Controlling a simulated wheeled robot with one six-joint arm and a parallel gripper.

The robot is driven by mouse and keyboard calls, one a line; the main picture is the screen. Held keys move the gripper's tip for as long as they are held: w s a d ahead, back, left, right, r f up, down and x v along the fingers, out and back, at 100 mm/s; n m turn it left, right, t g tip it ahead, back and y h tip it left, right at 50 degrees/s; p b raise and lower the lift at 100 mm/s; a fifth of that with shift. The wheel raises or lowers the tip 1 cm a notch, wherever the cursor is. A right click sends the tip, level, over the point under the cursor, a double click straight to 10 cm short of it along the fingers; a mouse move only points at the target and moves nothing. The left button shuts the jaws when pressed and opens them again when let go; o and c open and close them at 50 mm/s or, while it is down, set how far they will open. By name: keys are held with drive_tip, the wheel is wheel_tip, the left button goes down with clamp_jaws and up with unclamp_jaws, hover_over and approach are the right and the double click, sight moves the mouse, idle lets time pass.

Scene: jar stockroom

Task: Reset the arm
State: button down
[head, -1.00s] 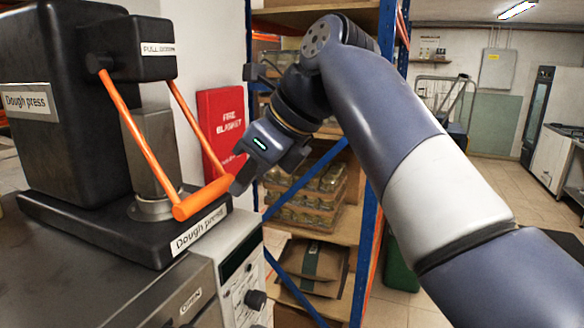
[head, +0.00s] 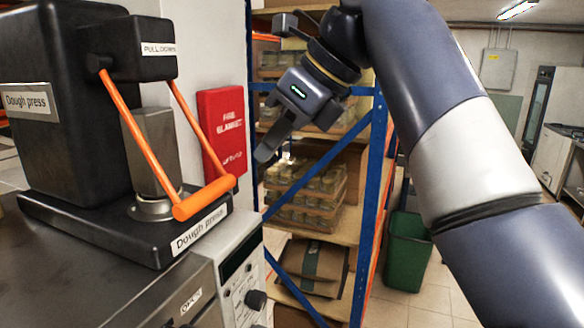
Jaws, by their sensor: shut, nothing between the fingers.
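My gripper (head: 266,152) hangs from my raised arm at the upper middle of the head view, in front of the shelving. It is shut and empty, with its fingers pointing down and left. It is apart from the orange handle (head: 205,197) of the dough press (head: 70,110), which stands at the left. The handle is lowered, with its crossbar low in front of the press's metal column (head: 152,155). A label on the press head reads "PULL DOWN".
The press stands on a metal counter (head: 75,275). A red fire blanket box (head: 222,130) hangs on the wall behind. Blue and orange shelving (head: 372,190) holds trays of jars (head: 308,190) and brown sacks (head: 312,268). A green bin (head: 406,252) stands on the floor at right.

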drive_tip(key=x, duration=0.6)
drive_tip(key=a+x, duration=0.1)
drive_tip(key=x, duration=0.3)
drive_tip(key=shift+w+r+b, duration=0.1)
drive_tip(key=shift+r+b, duration=0.2)
drive_tip(key=shift+b, duration=0.05)
drive_tip(key=shift+w+a+r+p, duration=0.15)
drive_tip(key=shift+r+p, duration=0.1)
drive_tip(key=shift+r, duration=0.2)
drive_tip(key=shift+w+a+r+p, duration=0.1)
drive_tip(key=shift+r+p, duration=0.15)
drive_tip(key=shift+r, duration=0.25)
drive_tip(key=n+b, duration=0.1)
approach(212, 192)
drive_tip(key=shift+d+f, duration=1.65)
drive_tip(key=shift+d, duration=0.15)
drive_tip(key=shift+s+h, duration=0.3)
